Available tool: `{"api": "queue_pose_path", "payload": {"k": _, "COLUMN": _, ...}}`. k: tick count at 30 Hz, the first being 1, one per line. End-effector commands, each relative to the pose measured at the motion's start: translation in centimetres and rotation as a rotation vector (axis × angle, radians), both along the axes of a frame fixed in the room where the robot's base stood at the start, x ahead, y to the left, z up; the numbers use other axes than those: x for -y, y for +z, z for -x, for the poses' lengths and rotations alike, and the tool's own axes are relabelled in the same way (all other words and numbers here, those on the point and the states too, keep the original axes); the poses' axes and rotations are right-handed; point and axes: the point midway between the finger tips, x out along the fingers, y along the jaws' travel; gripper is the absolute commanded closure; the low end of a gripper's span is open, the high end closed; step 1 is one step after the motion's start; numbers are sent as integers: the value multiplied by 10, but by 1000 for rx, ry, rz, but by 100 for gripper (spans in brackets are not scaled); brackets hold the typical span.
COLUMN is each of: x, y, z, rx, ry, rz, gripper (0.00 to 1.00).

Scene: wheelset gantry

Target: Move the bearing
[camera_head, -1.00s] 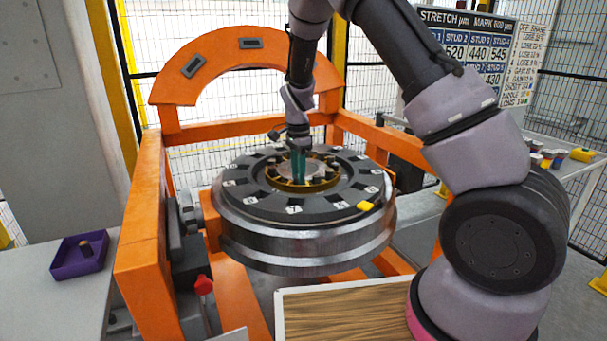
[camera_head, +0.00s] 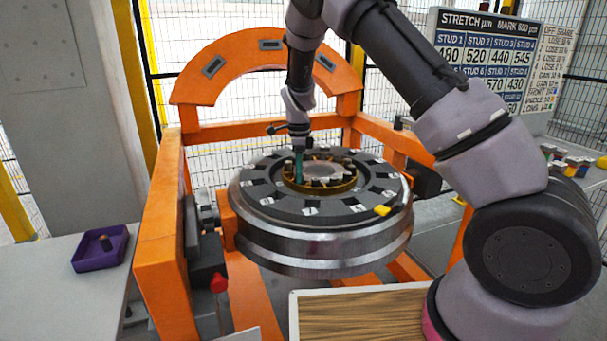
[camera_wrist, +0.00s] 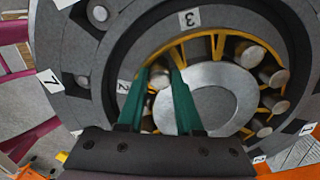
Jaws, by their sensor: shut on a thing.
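The bearing (camera_head: 335,189) is a yellow cage ring with several grey rollers, set in the middle of the dark numbered wheel face (camera_head: 345,209). In the wrist view the cage (camera_wrist: 220,42) surrounds a flat silver disc (camera_wrist: 205,104). My gripper (camera_head: 298,178) points down at the left part of the ring. In the wrist view its green fingers (camera_wrist: 159,76) straddle a roller and cage part of the bearing and are shut on it. The exact contact is partly hidden by the fingers. The bearing appears seated in the wheel.
An orange frame with an arched back (camera_head: 268,60) surrounds the wheel. A purple tray (camera_head: 98,262) with a small peg sits on the left table. A wood-topped board (camera_head: 360,318) lies in front. A number board (camera_head: 485,60) and a cluttered bench (camera_head: 580,175) stand right.

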Motion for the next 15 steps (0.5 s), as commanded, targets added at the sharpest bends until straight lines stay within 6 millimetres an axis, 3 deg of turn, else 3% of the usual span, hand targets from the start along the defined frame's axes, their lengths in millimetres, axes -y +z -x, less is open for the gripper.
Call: {"api": "queue_pose_path", "payload": {"k": 15, "x": -18, "y": 1, "z": -22, "rx": 4, "ry": -256, "rz": -1, "gripper": 100}}
